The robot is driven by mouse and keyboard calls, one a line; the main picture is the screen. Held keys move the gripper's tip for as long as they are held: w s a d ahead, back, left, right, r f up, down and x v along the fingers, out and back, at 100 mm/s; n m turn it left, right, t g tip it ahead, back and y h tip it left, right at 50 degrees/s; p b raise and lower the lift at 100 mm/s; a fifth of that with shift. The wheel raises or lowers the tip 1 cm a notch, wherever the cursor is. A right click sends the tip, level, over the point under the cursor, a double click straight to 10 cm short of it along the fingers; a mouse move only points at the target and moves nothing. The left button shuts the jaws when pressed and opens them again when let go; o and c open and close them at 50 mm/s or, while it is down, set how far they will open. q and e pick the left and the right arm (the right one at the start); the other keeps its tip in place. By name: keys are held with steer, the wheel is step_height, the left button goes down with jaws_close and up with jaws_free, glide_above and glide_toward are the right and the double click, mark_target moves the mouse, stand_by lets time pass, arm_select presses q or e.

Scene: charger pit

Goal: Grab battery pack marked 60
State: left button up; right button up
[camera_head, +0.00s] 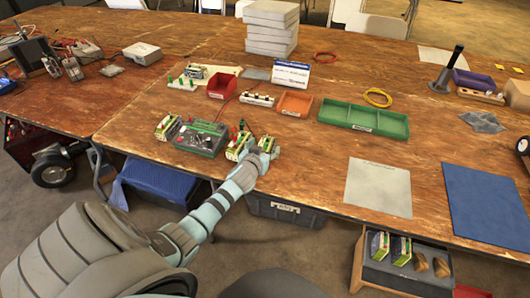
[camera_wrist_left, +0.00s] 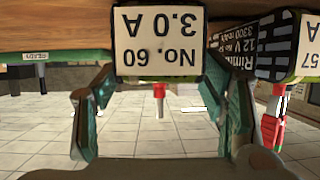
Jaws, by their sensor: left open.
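The battery pack marked No. 60 (camera_wrist_left: 160,42) has a white label with green edges and shows upside down in the left wrist view. My left gripper (camera_wrist_left: 158,90) is open, with one finger on each side of this pack, close to its sides. I cannot tell whether the fingers touch it. In the head view my left gripper (camera_head: 262,155) is at the pack (camera_head: 267,143) near the table's front edge and partly covers it. A pack marked 57 (camera_wrist_left: 297,45) stands beside it in the wrist view. My right gripper is not in view.
Another pack (camera_head: 237,147) and the charger (camera_head: 201,138) stand close to the left of the gripper. A green tray (camera_head: 363,120), an orange bin (camera_head: 295,103) and a red bin (camera_head: 222,86) sit farther back. The table between gripper and grey mat (camera_head: 378,187) is clear.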

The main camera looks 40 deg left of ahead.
arm_select(q)
steer(key=shift+x, duration=0.95)
steer(key=shift+r, duration=0.1)
jaws_close()
